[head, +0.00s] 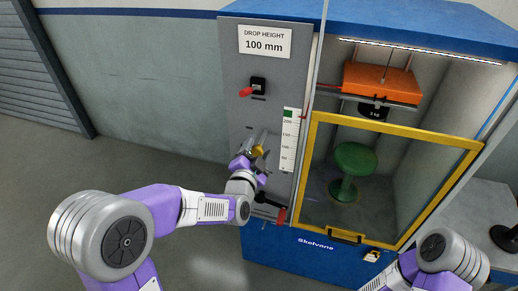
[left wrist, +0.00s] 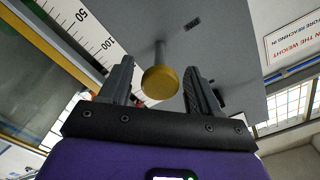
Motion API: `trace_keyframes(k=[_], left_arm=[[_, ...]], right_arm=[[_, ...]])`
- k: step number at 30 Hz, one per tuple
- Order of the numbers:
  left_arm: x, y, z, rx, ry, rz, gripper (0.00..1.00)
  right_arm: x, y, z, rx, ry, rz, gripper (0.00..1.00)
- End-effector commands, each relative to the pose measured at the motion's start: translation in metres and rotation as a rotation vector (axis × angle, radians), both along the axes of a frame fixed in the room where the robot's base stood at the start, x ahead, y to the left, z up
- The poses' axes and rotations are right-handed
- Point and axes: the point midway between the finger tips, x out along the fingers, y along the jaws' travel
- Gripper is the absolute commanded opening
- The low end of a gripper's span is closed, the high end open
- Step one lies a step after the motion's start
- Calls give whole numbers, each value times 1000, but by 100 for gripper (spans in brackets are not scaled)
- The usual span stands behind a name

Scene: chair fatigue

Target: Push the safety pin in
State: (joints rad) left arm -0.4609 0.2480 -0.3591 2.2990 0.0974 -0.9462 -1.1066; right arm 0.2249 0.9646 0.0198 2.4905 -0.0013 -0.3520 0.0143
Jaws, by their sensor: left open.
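The safety pin has a round yellow knob (left wrist: 160,83) on a thin metal shaft that stands out from the grey panel. In the left wrist view the knob is between my two dark fingers, with a gap on each side. In the head view the yellow knob (head: 259,150) shows at my left gripper (head: 257,143), in front of the panel. My left gripper is open and not closed on the knob. The inner end of the shaft meets the panel. My right arm shows at the lower right, but its gripper is not in view.
The grey panel (head: 228,110) carries a red-handled lever (head: 246,92) above and another red handle (head: 281,215) below. A height scale (head: 289,140) is beside the pin. To the right, a yellow-framed guard (head: 309,165) fronts a green stool (head: 355,158) under an orange weight (head: 380,82).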

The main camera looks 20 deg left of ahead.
Motion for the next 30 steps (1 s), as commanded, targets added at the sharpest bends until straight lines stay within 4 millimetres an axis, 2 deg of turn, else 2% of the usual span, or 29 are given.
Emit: trace_keyframes(k=[3,11,14,24,30], left_arm=[[7,0,-1,0,1,0,63],[8,0,0,-1,1,0,63],[8,0,0,-1,1,0,50],[8,-1,0,-1,1,-1,0],[9,1,0,-1,-1,1,0]], right_arm=[[0,0,-1,0,0,0,43],[0,0,0,0,0,0,43],[0,0,0,0,0,0,43],[0,0,0,0,0,0,43],[0,0,-1,0,0,0,43]])
